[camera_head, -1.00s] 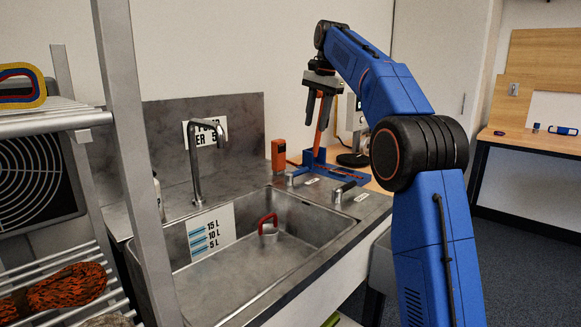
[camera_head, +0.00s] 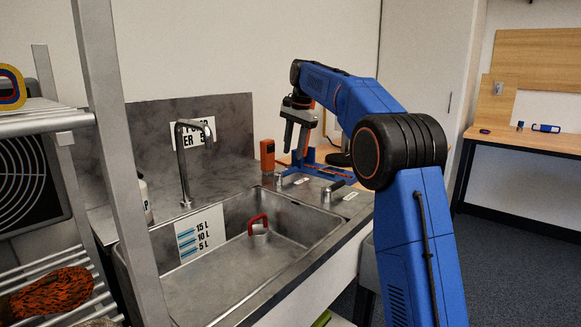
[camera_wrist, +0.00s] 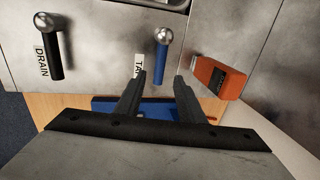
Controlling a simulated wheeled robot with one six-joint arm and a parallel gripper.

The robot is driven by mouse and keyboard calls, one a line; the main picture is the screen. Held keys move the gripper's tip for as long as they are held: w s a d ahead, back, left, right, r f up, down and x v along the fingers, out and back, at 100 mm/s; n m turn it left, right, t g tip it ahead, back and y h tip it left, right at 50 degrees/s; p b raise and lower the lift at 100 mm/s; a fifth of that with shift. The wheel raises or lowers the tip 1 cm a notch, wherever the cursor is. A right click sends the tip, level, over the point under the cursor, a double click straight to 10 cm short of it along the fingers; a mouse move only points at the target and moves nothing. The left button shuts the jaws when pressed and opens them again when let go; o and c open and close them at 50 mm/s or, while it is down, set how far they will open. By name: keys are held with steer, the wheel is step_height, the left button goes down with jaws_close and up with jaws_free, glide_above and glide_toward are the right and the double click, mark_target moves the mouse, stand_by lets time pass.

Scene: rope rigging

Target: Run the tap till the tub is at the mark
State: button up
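The tub (camera_head: 215,285) is a grey metal sink; its floor shows bare, with no water visible. A scale plate (camera_head: 200,235) inside it reads 5 L, 10 L and 15 L. The tap spout (camera_head: 182,165) arches over the tub, with no stream visible. My gripper (camera_head: 294,150) hangs above the counter behind the levers, open and empty. In the wrist view its fingers (camera_wrist: 161,78) are apart, just short of the blue-handled tap lever (camera_wrist: 160,65), not around it. The black-handled drain lever (camera_wrist: 55,60) is left of it. A red-handled grey piece (camera_head: 258,226) stands in the tub.
An orange box (camera_head: 267,155) stands on the counter beside the tap lever, close to my fingers in the wrist view. A blue stand (camera_head: 322,170) is behind the levers. A wall sign (camera_head: 200,133) is partly hidden by the spout. A rack post (camera_head: 125,180) stands at left.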

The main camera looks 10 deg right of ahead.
mark_target(291, 169)
steer(key=f, duration=0.4)
steer(key=w+f, duration=0.1)
steer(key=f, duration=0.2)
steer(key=shift+a, duration=0.4)
jaws_close()
